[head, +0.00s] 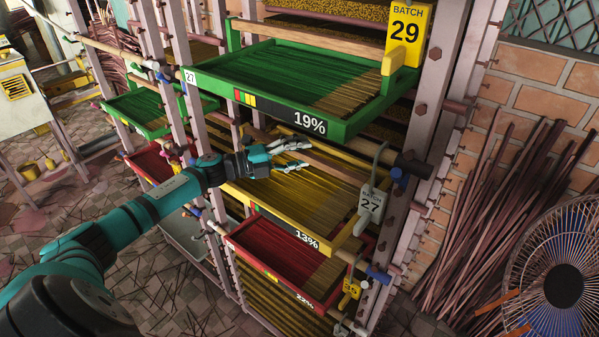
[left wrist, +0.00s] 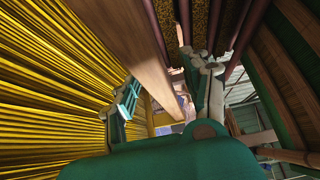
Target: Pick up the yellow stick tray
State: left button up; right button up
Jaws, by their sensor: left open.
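The yellow stick tray (head: 285,228) sits in the rack between a green tray above and a red tray below, with a 13% label on its front. Rows of yellow sticks (head: 300,190) lie in it and also fill the left of the left wrist view (left wrist: 50,85). My left gripper (head: 290,155) is open and empty, over the far part of the tray and beneath the green tray. In the left wrist view, a wooden bar (left wrist: 120,45) runs away between the finger sides; I cannot tell whether they touch it. My right gripper is not in view.
The green tray (head: 275,108), marked 19%, is close above my left gripper. The red tray (head: 290,262) is below. A fan (head: 562,285) stands at lower right.

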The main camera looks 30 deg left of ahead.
pick_arm(q)
grip_shut()
dwell(0.3)
dwell(0.5)
